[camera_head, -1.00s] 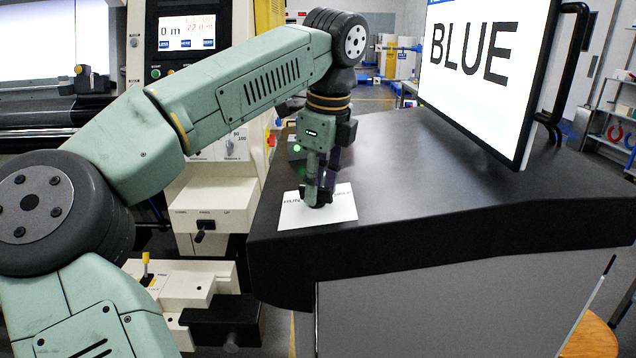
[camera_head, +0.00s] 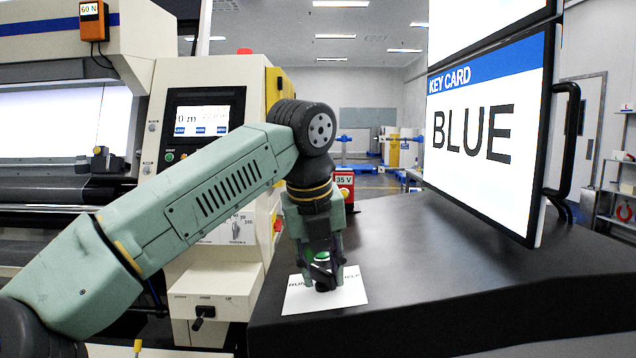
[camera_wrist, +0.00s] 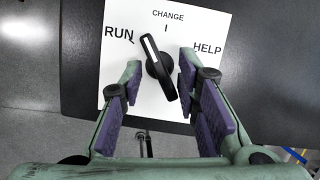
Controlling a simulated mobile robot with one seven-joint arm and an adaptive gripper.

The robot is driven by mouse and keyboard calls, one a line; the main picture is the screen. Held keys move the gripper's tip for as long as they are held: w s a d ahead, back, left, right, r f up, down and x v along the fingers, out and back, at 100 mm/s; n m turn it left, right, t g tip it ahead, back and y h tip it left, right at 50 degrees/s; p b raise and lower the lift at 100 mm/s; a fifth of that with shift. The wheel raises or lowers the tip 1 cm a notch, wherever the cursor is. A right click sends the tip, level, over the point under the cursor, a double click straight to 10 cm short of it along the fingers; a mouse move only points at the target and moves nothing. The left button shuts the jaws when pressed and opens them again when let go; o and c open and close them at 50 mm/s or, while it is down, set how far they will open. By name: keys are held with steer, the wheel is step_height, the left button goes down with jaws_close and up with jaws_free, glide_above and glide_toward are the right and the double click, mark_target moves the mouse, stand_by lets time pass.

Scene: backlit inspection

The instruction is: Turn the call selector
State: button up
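The call selector is a black knob (camera_wrist: 158,70) with a white pointer line, on a white plate (camera_wrist: 118,75) marked RUN, CHANGE and HELP. In the wrist view its pointer end leans up-left, between the RUN and CHANGE marks. My gripper (camera_wrist: 161,66) is open, with one purple-padded finger on each side of the knob; gaps show, and I cannot tell the height between them. In the head view my gripper (camera_head: 322,280) is low over the plate (camera_head: 350,294), which lies on the black console top (camera_head: 430,260). There the knob cannot be made out clearly.
A large screen (camera_head: 485,130) reading KEY CARD BLUE stands on the console's right, with a black handle (camera_head: 570,140). A cream machine with a control display (camera_head: 200,118) stands at left. A red box marked 35 V (camera_head: 344,184) is behind my wrist. The console's middle is clear.

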steer(key=m, duration=0.2)
steer(key=m+h, duration=0.1)
steer(key=m, duration=0.1)
steer(key=shift+a+m+p, duration=0.2)
steer(key=shift+m+p, duration=0.1)
steer(key=shift+p, duration=0.1)
steer(key=m+h, duration=0.1)
steer(key=m, duration=0.1)
steer(key=m+p, duration=0.1)
steer(key=m, duration=0.1)
steer(key=shift+w+a+m+g+h, duration=0.1)
steer(key=shift+a+m+g+h, duration=0.05)
steer(key=shift+m+g+h, duration=0.2)
steer(key=b+v, duration=0.1)
steer(key=v, duration=0.9)
steer(key=s+d+r+m+h+b, duration=0.35)
steer(key=s+d+m+h, duration=0.25)
steer(key=s+d+h, duration=0.3)
steer(key=s+a+r+m+g+h+b, duration=0.1)
steer(key=s+a+r+m+g+h, duration=0.1)
steer(key=s+h, duration=0.3)
steer(key=s+a+r+m+g+h+b, duration=0.1)
steer(key=s+a+r+m+g+h, duration=0.2)
steer(key=s, duration=0.5)
steer(key=shift+s+r+m+g+h, duration=0.2)
steer(key=shift+r+m+g+h, duration=0.35)
steer(key=shift+r+h, duration=0.4)
steer(key=shift+o, duration=0.5)
steer(key=shift+a, duration=0.15)
